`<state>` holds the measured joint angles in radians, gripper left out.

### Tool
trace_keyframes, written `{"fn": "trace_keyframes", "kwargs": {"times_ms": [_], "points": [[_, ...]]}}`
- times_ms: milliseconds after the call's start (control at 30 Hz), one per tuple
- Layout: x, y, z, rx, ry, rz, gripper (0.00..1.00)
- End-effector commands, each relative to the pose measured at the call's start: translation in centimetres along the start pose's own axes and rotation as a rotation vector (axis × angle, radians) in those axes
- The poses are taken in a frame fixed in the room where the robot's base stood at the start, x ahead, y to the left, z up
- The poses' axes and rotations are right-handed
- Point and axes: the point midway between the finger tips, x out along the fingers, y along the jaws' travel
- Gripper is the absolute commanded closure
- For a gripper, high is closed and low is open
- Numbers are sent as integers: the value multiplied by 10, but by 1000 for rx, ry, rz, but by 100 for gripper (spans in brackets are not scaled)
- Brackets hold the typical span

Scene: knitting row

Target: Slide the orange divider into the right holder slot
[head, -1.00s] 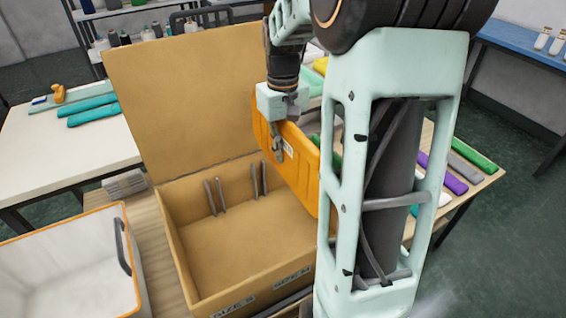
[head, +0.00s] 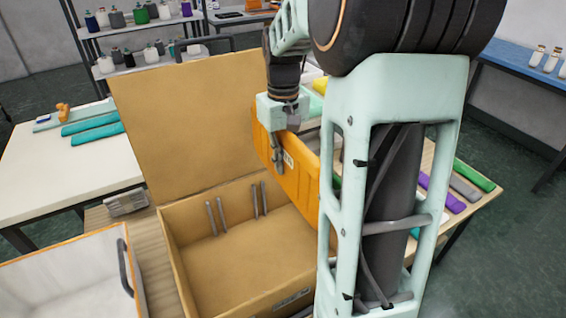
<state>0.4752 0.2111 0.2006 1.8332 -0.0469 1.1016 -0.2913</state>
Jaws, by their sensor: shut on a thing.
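The orange divider (head: 304,178) is a flat panel with a light label. My gripper (head: 278,150) is shut on its top edge and holds it above the right side of the open cardboard box (head: 185,270). Part of the divider is hidden behind my arm. Inside the box, two pairs of upright grey holder rails stand along the back wall: a left pair (head: 216,218) and a right pair, the right holder slot (head: 259,201). The divider is to the right of the right pair and apart from it, as far as this view shows.
The box's lid (head: 190,130) stands raised at the back. A white bin with orange rim (head: 60,275) stands at the left. A white table (head: 60,180) with teal pieces is behind it. Colored rolls (head: 474,175) lie on the table at the right. My arm blocks the box's right side.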

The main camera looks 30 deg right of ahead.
Motion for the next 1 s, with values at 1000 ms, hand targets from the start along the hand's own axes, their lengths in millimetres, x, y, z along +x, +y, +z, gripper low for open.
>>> {"fn": "trace_keyframes", "kwargs": {"times_ms": [1000], "points": [[-69,0,0,0,0,0,100]]}}
